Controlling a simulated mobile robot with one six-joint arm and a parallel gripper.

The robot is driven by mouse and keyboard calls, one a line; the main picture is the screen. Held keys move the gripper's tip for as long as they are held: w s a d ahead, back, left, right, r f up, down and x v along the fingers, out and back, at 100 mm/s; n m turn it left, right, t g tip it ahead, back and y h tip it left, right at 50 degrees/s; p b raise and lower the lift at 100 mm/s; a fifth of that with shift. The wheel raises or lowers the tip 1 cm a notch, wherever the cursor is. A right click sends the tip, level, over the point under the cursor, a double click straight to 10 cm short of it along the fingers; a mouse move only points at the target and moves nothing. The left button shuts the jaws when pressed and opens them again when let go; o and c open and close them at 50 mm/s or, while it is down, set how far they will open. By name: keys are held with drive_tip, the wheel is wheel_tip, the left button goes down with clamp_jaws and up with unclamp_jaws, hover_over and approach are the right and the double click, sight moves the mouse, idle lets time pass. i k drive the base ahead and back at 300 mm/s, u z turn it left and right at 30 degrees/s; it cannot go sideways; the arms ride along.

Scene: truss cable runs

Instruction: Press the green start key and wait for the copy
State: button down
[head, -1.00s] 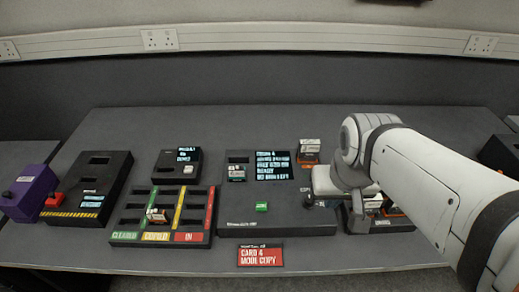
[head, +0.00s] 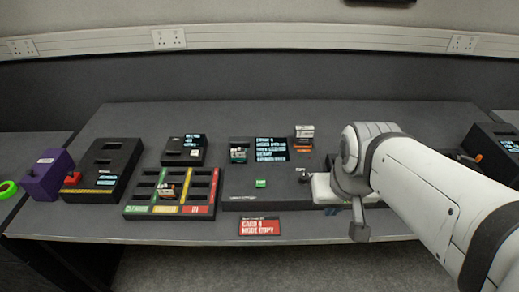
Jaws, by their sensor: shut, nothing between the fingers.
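The small green start key (head: 261,183) sits on the black copier unit (head: 240,199), mid-table. The unit's lit screen (head: 271,149) carries several lines of text, too blurred to read fully. A card (head: 239,154) stands in the slot area left of the screen. My gripper (head: 305,178) is to the right of the key, apart from it, at the unit's right side. It is shut and empty. Its fingertips are small and hard to make out, and my wrist hides the unit's right end.
A sorting rack (head: 147,211) with coloured lanes holds a card (head: 167,190). A red sign (head: 259,227) lies in front of the copier. A small screen box (head: 184,150), a larger black box (head: 104,166) and a purple box (head: 47,175) stand left. A card holder (head: 304,138) stands behind my gripper.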

sight(261, 183)
drive_tip(key=z, duration=0.35)
drive_tip(key=k, duration=0.15)
drive_tip(key=z, duration=1.65)
drive_tip(key=k, duration=1.6)
drive_tip(key=u, duration=1.35)
drive_tip(key=i, duration=1)
